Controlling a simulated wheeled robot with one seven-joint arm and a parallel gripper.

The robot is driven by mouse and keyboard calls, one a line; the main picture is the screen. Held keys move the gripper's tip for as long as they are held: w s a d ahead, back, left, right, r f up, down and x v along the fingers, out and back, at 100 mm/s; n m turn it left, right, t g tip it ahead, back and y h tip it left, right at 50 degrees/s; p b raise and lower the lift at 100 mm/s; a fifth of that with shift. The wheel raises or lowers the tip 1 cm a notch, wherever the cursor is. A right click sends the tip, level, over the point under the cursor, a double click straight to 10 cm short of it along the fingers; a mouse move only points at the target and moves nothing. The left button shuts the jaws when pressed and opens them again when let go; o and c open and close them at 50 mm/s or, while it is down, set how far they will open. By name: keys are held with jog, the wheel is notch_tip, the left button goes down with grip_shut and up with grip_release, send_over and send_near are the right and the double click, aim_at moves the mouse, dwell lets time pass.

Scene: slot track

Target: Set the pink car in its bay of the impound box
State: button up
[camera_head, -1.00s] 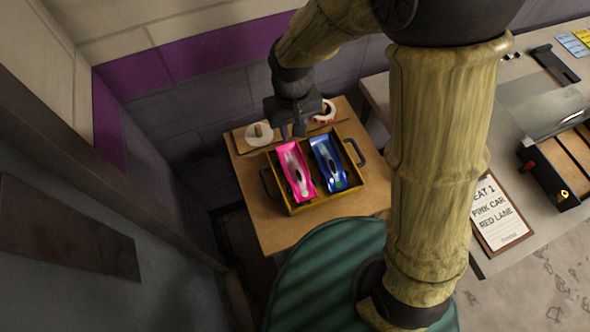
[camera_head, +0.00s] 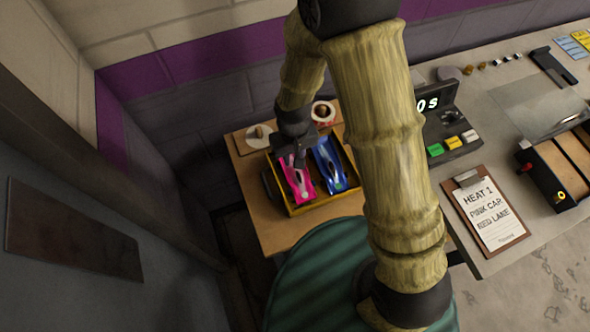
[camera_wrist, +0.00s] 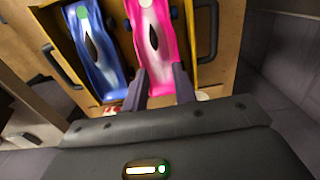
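The pink car (camera_head: 298,185) lies lengthwise in the left side of the yellow impound box (camera_head: 317,204). It also shows in the wrist view (camera_wrist: 152,38), where it lies to the right of the blue car. My gripper (camera_head: 298,160) is low over the far end of the pink car. In the wrist view my gripper's fingers (camera_wrist: 158,75) are apart, one on each side of the car's narrow end. I cannot tell whether they press on it. The car's far end is partly hidden by my gripper in the head view.
A blue car (camera_head: 328,165) lies alongside in the right side of the box. The box stands on a wooden table (camera_head: 262,228); a tape roll (camera_head: 323,112) is behind it. A counter at right holds a clipboard (camera_head: 487,213) and a timer console (camera_head: 446,125).

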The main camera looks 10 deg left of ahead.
aim_at(296, 174)
jog(key=shift+f, duration=0.4)
jog(key=shift+f, duration=0.15)
jog(key=shift+w+d+f+p, duration=0.1)
jog(key=shift+f+p, duration=0.3)
jog(key=shift+f, duration=0.85)
jog(key=shift+d+f+p, duration=0.1)
jog(key=shift+f+p, duration=0.3)
jog(key=shift+f, duration=0.85)
jog(key=shift+c, duration=0.5)
grip_shut()
